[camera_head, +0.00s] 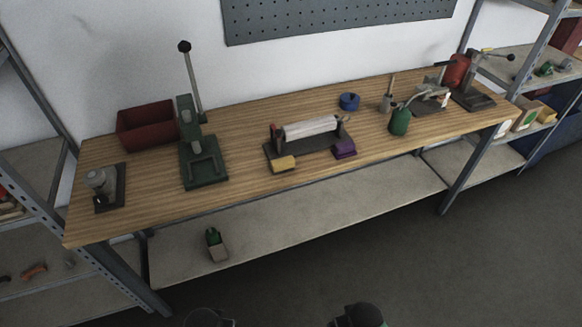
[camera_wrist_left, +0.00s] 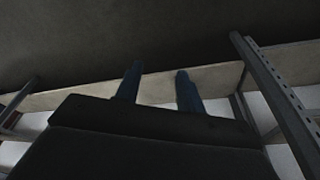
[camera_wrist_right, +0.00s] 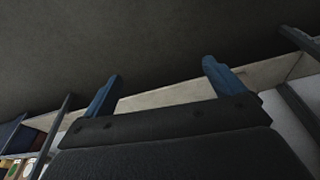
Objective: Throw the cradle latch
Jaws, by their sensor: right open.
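A cradle with a dark base (camera_head: 313,146) stands at the middle of the wooden bench and carries a pale roll (camera_head: 309,128) lying across it. Small upright parts show at both ends of the roll. Which of them is the latch is too small to tell. My left gripper (camera_wrist_left: 159,76) shows in the left wrist view with its fingers apart and nothing between them. My right gripper (camera_wrist_right: 161,72) is open and empty in the right wrist view, with a wider gap. Both are away from the cradle, and only dark arm parts show at the head view's bottom edge.
A green lever press (camera_head: 204,160) and red bin (camera_head: 147,125) stand left. A green can (camera_head: 400,121) and red-bodied press (camera_head: 458,72) stand right. The bench front (camera_head: 270,194) has bare wood.

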